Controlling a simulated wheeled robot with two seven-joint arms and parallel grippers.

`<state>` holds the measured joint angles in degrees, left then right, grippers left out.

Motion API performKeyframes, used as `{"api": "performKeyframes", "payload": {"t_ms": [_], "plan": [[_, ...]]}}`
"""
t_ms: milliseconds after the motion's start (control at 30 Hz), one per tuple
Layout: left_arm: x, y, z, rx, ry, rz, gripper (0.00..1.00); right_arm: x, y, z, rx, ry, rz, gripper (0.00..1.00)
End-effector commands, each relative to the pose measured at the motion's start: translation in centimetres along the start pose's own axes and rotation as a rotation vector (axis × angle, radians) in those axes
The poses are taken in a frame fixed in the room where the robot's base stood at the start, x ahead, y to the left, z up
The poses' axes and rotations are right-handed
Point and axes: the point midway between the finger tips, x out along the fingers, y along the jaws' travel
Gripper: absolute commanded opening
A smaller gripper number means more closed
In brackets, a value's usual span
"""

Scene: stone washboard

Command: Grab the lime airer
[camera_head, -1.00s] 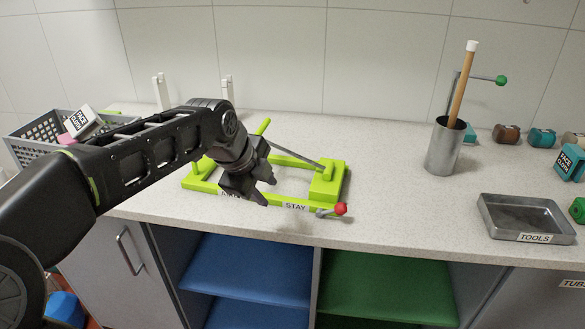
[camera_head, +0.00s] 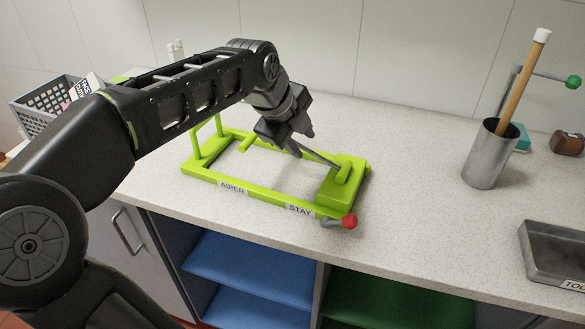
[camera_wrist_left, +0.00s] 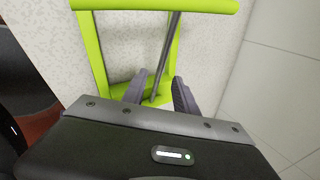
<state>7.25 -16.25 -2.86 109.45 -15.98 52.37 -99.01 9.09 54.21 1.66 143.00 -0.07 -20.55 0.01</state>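The lime airer (camera_head: 270,197) is a flat lime green frame on the counter, with labels reading AIRER and STAY on its front bar. A grey rod (camera_head: 318,158) slants to the lime block at its right end, and a red knob (camera_head: 349,222) sits at the front right corner. My left gripper (camera_head: 304,143) is over the back of the airer, near the rod's upper end. In the left wrist view its fingers (camera_wrist_left: 160,78) are apart, with the rod (camera_wrist_left: 168,50) showing between them; I cannot tell whether they touch it. My right gripper is not in view.
A metal cup (camera_head: 489,155) with a wooden stick stands on the right, near a green-knobbed rod (camera_head: 573,82). A grey tray (camera_head: 556,250) lies at the right front. A grey basket (camera_head: 42,100) is at the back left. Open counter lies between airer and cup.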

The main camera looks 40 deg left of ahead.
Motion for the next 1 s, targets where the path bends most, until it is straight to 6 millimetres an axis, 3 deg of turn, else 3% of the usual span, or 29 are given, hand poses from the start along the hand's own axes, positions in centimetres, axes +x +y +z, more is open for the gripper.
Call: {"api": "performKeyframes", "payload": {"t_ms": [200, 567, 900, 1000], "plan": [[2.1, 0.1, 0.0, -0.001, 0.0, 0.003, 0.35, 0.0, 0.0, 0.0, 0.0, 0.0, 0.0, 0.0], [2.5, 0.1, 0.0, -0.001, 0.0, 0.002, 0.35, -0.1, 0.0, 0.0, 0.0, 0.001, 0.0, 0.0], [7.0, 0.2, -0.1, 0.0, 0.001, 0.004, 0.35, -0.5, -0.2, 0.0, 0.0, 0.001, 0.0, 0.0], [7.3, 0.2, -0.1, -0.001, 0.0, 0.002, 0.35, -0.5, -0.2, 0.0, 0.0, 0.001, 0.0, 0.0]]}}
